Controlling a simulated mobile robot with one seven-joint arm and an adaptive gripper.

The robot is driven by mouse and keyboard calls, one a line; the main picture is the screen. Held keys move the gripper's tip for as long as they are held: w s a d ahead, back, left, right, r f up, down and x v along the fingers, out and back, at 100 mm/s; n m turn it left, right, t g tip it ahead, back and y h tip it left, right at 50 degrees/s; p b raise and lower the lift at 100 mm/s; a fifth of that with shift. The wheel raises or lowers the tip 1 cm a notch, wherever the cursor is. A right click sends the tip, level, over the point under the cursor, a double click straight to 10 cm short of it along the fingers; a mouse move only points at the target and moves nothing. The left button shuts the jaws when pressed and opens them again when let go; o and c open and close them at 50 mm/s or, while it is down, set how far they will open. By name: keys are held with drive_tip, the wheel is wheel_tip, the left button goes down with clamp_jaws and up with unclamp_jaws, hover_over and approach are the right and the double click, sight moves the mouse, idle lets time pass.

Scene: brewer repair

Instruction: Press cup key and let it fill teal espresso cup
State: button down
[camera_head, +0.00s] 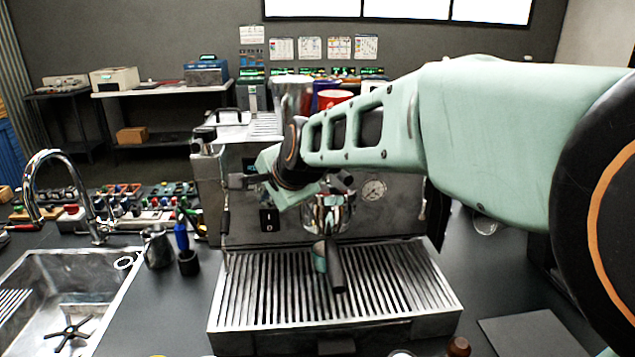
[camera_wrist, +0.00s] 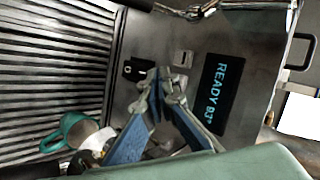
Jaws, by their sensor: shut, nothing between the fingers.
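The espresso machine (camera_head: 385,215) stands on the counter. Its front panel fills the middle of the wrist view, with a lit display (camera_wrist: 218,95) reading "READY 93°", a small square light key (camera_wrist: 183,58) and a black rocker switch (camera_wrist: 134,69). My gripper (camera_wrist: 166,84) has its blue fingers shut and empty, tips just in front of the panel near the square key. Whether they touch it, I cannot tell. The teal espresso cup (camera_head: 319,257) is on the drip tray (camera_head: 270,290), partly hidden by the portafilter handle (camera_head: 336,266); it also shows in the wrist view (camera_wrist: 76,127).
A sink with a curved faucet (camera_head: 60,165) is at the left. A metal pitcher (camera_head: 157,246) and a small black cup (camera_head: 188,263) stand between sink and machine. A pressure gauge (camera_head: 374,190) is on the machine's front. A dark mat (camera_head: 530,335) lies at the right.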

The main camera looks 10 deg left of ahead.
drive_tip(key=shift+w, duration=0.1)
drive_tip(key=shift+w+a, duration=0.1)
drive_tip(key=shift+w, duration=0.25)
drive_tip(key=shift+w+a, duration=0.1)
drive_tip(key=shift+w, duration=0.35)
idle(0.7)
idle(0.3)
drive_tip(key=shift+s+d, duration=0.2)
drive_tip(key=shift+s, duration=0.7)
drive_tip(key=s, duration=0.3)
drive_tip(key=s+d+p, duration=0.1)
drive_tip(key=s, duration=0.1)
drive_tip(key=shift+r, duration=0.2)
